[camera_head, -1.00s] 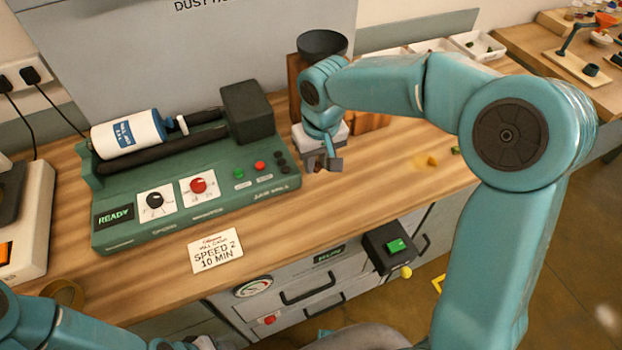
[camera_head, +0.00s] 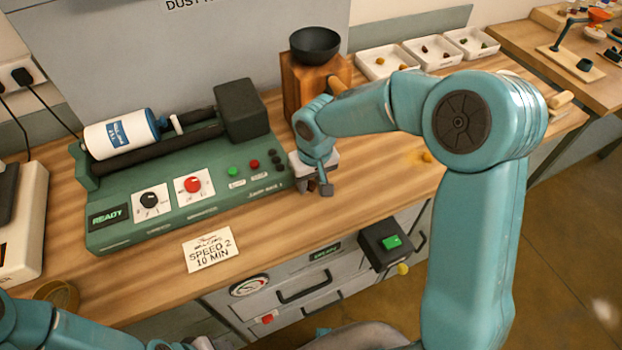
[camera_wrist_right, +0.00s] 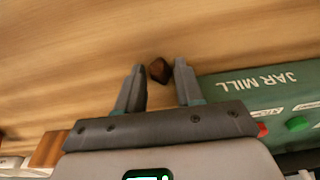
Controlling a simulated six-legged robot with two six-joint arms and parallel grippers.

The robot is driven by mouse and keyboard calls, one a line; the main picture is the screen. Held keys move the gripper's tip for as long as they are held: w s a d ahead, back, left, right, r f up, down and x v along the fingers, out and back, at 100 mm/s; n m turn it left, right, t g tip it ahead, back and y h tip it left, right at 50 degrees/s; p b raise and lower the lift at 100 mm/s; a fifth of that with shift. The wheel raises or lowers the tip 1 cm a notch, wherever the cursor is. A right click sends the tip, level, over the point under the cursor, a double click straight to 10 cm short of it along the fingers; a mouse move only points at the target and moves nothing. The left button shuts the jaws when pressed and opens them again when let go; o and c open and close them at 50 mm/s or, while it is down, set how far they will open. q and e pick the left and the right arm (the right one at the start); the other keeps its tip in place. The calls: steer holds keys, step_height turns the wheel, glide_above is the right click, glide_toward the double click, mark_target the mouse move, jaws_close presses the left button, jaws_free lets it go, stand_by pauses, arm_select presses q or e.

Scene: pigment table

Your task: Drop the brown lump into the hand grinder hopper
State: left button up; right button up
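The brown lump (camera_wrist_right: 159,70) lies on the wooden table in the right wrist view, between the tips of my right gripper (camera_wrist_right: 159,67). The fingers are open, with a gap showing on each side of the lump. In the head view the right gripper (camera_head: 318,185) points down at the table, just right of the green jar mill, and its fingers are partly hidden. The hand grinder (camera_head: 303,82) is a wooden box with a black bowl-shaped hopper (camera_head: 315,46) on top, standing behind my right gripper. My left arm shows at the lower left, but its gripper cannot be made out.
The green jar mill (camera_head: 190,213) with a white jar (camera_head: 122,134) stands left of my right gripper. White trays (camera_head: 378,74) with small lumps line the back. A yellow lump (camera_head: 427,156) lies to the right. The table's front strip is mostly clear around a speed card (camera_head: 210,251).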

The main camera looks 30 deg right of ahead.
steer(key=shift+o, duration=0.6)
steer(key=shift+r, duration=0.15)
